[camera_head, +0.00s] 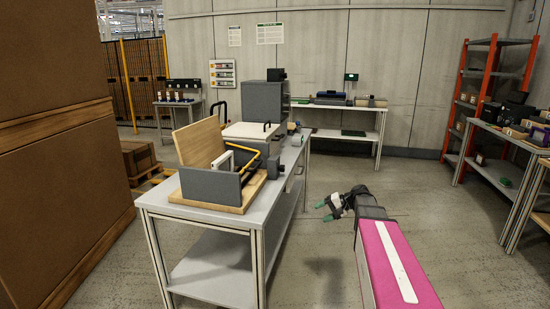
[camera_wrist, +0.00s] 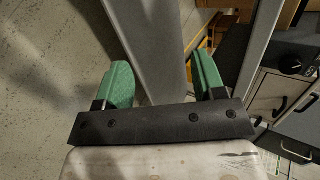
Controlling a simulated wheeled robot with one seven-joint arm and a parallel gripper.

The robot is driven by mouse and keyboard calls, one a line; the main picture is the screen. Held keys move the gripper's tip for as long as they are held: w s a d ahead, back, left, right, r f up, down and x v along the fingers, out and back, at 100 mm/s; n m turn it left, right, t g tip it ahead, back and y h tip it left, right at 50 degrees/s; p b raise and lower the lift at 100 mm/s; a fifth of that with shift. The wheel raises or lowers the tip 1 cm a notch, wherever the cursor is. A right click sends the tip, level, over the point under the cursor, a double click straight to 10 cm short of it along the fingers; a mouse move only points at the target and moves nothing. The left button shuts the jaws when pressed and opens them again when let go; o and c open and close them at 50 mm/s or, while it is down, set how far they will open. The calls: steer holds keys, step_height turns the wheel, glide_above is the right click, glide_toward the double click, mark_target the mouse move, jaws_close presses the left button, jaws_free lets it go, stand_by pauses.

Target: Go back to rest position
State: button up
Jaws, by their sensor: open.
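My gripper (camera_head: 325,211) is at the end of my arm in the head view, right of the grey workbench (camera_head: 248,222) and apart from it, over open floor. Its two green fingertips are spread apart with nothing between them. The wrist view also shows the open green fingers of my gripper (camera_wrist: 165,85), with the bench edge and floor behind them.
On the workbench stand a wooden and grey fixture (camera_head: 208,187) with a yellow handle and a grey box (camera_head: 263,103). Brown boxes (camera_head: 60,130) rise at the left. An orange-framed shelf (camera_head: 487,85) and tables stand at the right. The middle floor is clear.

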steer(key=s+f+n+g+h, duration=0.1)
steer(key=s+f+h, duration=0.4)
steer(key=s, duration=0.5)
steer(key=s+a+f+n+g+h, duration=0.1)
steer(key=s+f+n+h, duration=0.1)
steer(key=s+f+h, duration=0.4)
steer(key=s+f, duration=0.1)
steer(key=s, duration=0.3)
steer(key=shift+s+a+f, duration=0.15)
steer(key=shift+a+f, duration=0.1)
steer(key=shift+a, duration=0.05)
